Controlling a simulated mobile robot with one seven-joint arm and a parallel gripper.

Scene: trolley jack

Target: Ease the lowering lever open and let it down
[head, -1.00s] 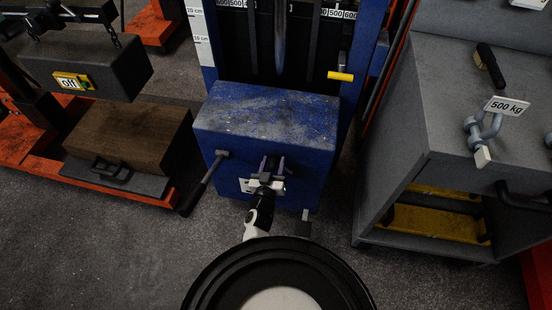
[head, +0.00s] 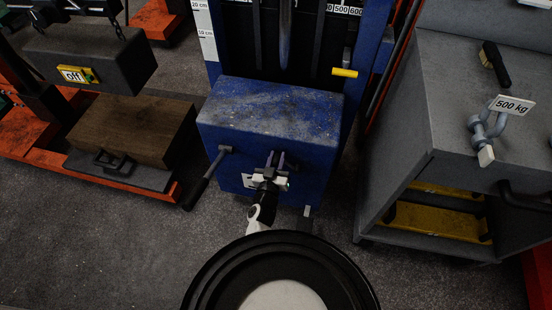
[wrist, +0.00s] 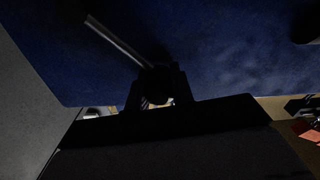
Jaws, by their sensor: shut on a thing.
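The blue jack housing (head: 268,125) stands ahead of me. My gripper (head: 276,160) is at its front face and hides most of what it holds in the head view. In the dark wrist view, a thin grey lever (wrist: 118,40) slants down from the upper left to a dark round knob (wrist: 156,84). My gripper (wrist: 156,98) is shut on that knob, with one finger on each side. A small white plate (head: 247,180) on the housing shows just left of my gripper and is partly covered.
A black-gripped bar (head: 203,182) sticks out from the housing's left side. A grey pedal-like piece (head: 306,216) sits low at the right. A yellow handle (head: 345,72) is on the mast. A grey cabinet (head: 400,180) stands right, an orange frame (head: 130,190) left.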

